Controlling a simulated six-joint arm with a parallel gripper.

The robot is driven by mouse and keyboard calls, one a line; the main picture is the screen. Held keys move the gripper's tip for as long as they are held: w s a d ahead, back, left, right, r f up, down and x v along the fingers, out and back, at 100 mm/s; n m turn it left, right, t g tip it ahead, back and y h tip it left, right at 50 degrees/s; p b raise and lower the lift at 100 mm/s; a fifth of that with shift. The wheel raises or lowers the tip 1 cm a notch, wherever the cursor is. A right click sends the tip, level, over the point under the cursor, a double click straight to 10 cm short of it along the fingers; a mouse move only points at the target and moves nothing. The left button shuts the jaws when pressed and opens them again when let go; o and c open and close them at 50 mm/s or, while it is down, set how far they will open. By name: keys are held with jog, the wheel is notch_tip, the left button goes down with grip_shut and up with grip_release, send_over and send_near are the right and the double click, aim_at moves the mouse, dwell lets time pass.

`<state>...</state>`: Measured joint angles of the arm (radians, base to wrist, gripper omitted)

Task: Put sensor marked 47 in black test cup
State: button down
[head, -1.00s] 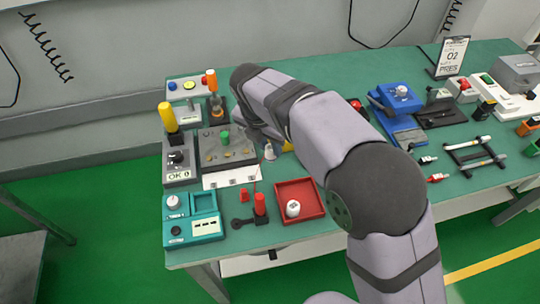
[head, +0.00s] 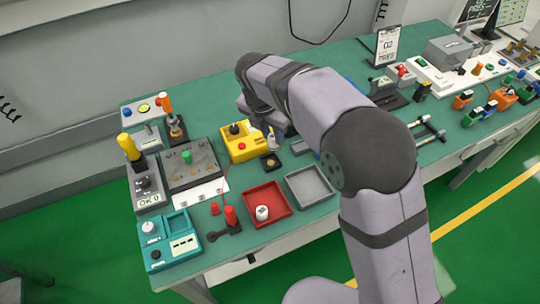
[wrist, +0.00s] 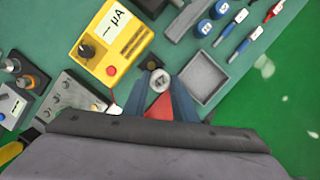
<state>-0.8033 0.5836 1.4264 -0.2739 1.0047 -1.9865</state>
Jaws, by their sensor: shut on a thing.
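My gripper (wrist: 160,94) is shut on a pale round sensor (wrist: 160,79); the small mark on its top looks like 47. In the head view the held sensor (head: 272,141) is upright, just right of the yellow meter and above the table. The black test cup (wrist: 152,62), a small black square with a brassy centre, lies just beyond the held sensor in the wrist view. In the head view the cup (head: 271,163) is just below the sensor, which appears apart from it.
A yellow meter (head: 240,150) stands left of the cup. A grey tray (head: 325,197) and a red tray (head: 281,205) holding another white sensor (head: 262,213) lie nearer. A grey panel with a green knob (head: 207,172) is farther left.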

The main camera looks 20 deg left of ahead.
jog(key=shift+w+d+f, duration=0.25)
jog(key=shift+w+d, duration=0.25)
jog(key=shift+d, duration=0.05)
jog(key=shift+w+a+f+n, duration=0.35)
jog(key=shift+a+f+n, duration=0.3)
jog(key=shift+a+n, duration=0.1)
jog(key=shift+w+a+r+n+y, duration=0.1)
jog(key=shift+w+a+n+y, duration=0.25)
jog(key=shift+a+n, duration=0.2)
jog(key=p, duration=0.3)
send_over(270, 164)
jog(key=shift+f, duration=5)
jog(key=shift+f, duration=0.2)
jog(key=c, duration=1.4)
grip_release()
jog(key=shift+c, duration=0.2)
jog(key=shift+r, duration=0.15)
